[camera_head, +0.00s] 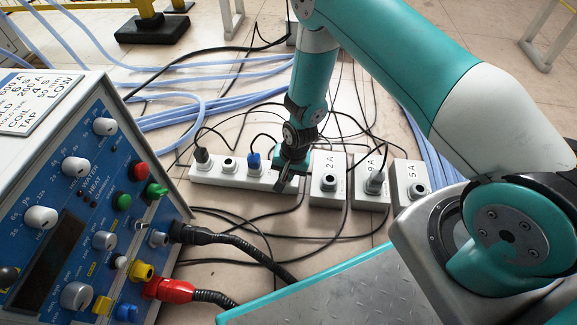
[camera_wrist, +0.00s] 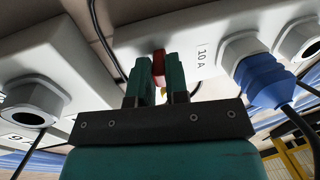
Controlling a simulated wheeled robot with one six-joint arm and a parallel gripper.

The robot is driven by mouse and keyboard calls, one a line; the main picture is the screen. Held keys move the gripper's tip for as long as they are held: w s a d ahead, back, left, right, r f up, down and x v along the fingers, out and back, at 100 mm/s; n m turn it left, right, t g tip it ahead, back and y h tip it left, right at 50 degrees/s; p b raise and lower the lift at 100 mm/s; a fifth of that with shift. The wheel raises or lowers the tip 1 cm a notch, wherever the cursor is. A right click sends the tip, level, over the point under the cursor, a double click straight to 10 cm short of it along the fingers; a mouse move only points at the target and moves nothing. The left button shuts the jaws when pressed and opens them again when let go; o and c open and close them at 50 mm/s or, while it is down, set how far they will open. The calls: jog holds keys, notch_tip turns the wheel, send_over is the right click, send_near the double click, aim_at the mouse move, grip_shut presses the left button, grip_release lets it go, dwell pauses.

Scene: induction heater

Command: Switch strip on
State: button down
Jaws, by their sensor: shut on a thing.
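The long white strip (camera_head: 222,179) lies on the floor in the middle of the head view, with several round sockets. Its face also fills the top of the wrist view (camera_wrist: 188,28), with a "10 A" mark beside a blue plug (camera_wrist: 263,78). A small red switch (camera_wrist: 158,66) stands out from the strip between my two fingers. My gripper (camera_wrist: 158,82) is shut on this switch. In the head view my gripper (camera_head: 287,184) reaches down over the strip's right end, and my wrist hides the switch there. I cannot tell the switch's position.
Separate white socket boxes (camera_head: 329,196) stand to the right of the strip, one marked "2A". Black cables and blue hoses (camera_head: 175,122) run over the floor around it. A blue control panel (camera_head: 75,215) with knobs and thick cables stands at the left.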

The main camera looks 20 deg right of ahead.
jog(key=shift+w+a+g+h+p, duration=0.15)
jog(key=shift+a+g+h+p, duration=0.15)
jog(key=shift+g+h+p, duration=0.45)
jog(key=shift+w+a+g+h+p, duration=0.15)
jog(key=shift+a+g+h+p, duration=0.15)
jog(key=shift+h, duration=0.85)
jog(key=c, duration=1.4)
grip_release()
jog(key=shift+r, duration=0.1)
jog(key=w+a+r+p, duration=0.1)
jog(key=a+r+p, duration=0.2)
jog(key=r+p, duration=0.6)
notch_tip(320, 180, up, 8)
jog(key=shift+w+f, duration=0.1)
jog(key=shift+w, duration=0.25)
